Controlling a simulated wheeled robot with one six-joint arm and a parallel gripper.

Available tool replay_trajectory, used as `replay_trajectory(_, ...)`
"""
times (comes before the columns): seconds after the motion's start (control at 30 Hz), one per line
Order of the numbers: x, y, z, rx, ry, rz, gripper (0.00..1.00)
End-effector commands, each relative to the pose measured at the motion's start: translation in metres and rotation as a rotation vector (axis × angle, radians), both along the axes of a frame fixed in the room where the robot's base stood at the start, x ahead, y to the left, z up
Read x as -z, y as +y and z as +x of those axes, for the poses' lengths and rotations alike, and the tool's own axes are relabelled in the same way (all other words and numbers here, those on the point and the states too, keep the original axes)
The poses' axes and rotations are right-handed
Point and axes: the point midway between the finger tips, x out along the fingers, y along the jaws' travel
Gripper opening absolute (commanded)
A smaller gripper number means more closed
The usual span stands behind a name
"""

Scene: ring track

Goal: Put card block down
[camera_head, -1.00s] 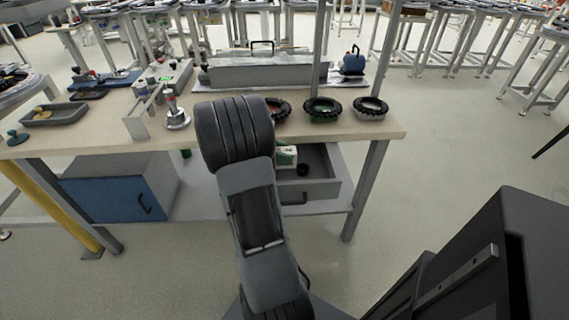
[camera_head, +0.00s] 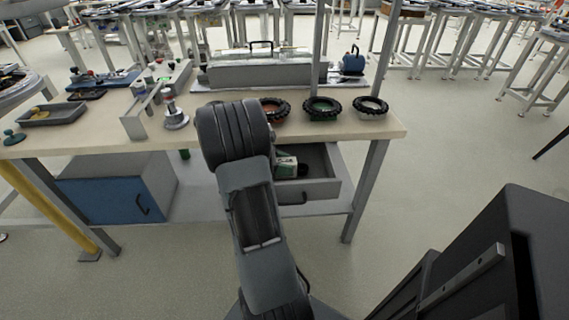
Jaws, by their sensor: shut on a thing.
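The card block, white with green (camera_head: 287,166), shows just right of my arm, at the open drawer (camera_head: 322,187) under the bench top. It looks tilted. My gripper (camera_head: 277,160) is mostly hidden behind my own arm; only a small grey part shows beside the block, and it is shut on the block. I cannot tell whether the block touches the drawer floor. A small dark round thing (camera_head: 302,170) lies in the drawer right of the block.
The bench top (camera_head: 350,132) is above the drawer and carries several tyre-like rings, including a green-centred one (camera_head: 322,108). A metal stand (camera_head: 175,117) is left of my arm. A blue cabinet (camera_head: 105,200) is on the lower shelf.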

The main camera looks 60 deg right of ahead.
Motion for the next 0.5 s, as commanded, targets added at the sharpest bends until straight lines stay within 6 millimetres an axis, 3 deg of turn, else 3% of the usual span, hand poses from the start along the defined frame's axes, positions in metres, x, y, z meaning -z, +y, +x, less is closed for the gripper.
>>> replay_trajectory(0.1,0.0003,-0.0001,0.0001,0.0,0.0,0.0,0.16)
replay_trajectory(0.13,0.0004,0.0,0.0,0.0,0.0,0.0,0.45)
replay_trajectory(0.37,0.0004,-0.0001,0.0,0.0,0.0,0.0,0.67)
replay_trajectory(0.5,0.0004,-0.0001,0.0,0.0,0.0,0.0,0.68)
